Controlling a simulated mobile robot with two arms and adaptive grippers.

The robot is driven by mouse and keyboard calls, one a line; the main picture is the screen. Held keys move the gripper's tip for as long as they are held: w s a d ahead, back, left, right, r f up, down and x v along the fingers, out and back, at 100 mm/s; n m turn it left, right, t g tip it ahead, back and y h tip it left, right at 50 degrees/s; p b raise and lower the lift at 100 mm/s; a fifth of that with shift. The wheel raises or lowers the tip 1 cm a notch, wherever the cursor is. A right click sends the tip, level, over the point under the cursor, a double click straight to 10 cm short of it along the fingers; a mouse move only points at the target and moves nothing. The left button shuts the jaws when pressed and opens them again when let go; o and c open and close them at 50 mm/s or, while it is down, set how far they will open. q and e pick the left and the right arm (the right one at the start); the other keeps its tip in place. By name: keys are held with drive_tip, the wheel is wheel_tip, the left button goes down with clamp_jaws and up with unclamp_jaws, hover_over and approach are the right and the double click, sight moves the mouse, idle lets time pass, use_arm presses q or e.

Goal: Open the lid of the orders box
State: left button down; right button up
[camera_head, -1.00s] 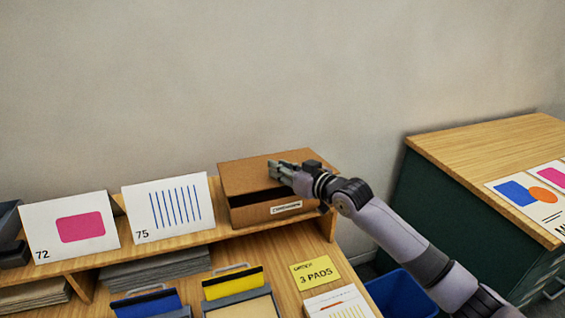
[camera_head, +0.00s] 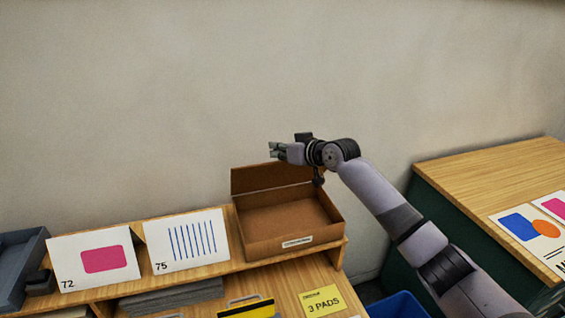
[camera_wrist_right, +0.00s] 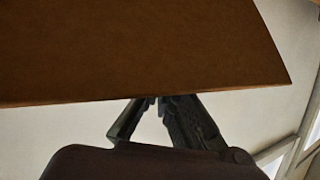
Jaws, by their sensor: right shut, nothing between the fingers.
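The orders box (camera_head: 290,236) is a brown cardboard box on the raised wooden shelf, with a white label on its front whose text is too small to read. Its lid (camera_head: 252,180) stands up at the back, and the inside shows empty. My right gripper (camera_head: 273,151) is shut and empty, above the box by the top edge of the raised lid. In the right wrist view, a brown cardboard panel (camera_wrist_right: 140,50), likely the lid, fills the top, close to the shut fingers (camera_wrist_right: 155,103). I cannot tell whether they touch it. My left gripper is not in view.
Cards 72 (camera_head: 95,258) and 75 (camera_head: 187,242) stand left of the box on the shelf. A grey tray (camera_head: 18,262) is at the far left. A yellow note (camera_head: 322,301) lies below the shelf. A green cabinet (camera_head: 480,165) with a wooden top stands at right. The wall is behind.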

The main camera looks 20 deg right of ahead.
drive_tip(key=shift+o, duration=0.6)
drive_tip(key=shift+d+f, duration=0.4)
drive_tip(key=shift+f, duration=0.45)
drive_tip(key=o, duration=0.4)
drive_tip(key=shift+s+d, duration=0.1)
drive_tip(key=shift+d, duration=0.35)
drive_tip(key=o, duration=0.3)
drive_tip(key=shift+o, duration=0.2)
drive_tip(key=shift+s+d+r, duration=0.15)
drive_tip(key=shift+s+r, duration=0.05)
drive_tip(key=shift+s, duration=0.25)
drive_tip(key=v, duration=1.1)
drive_tip(key=shift+w+r, duration=0.1)
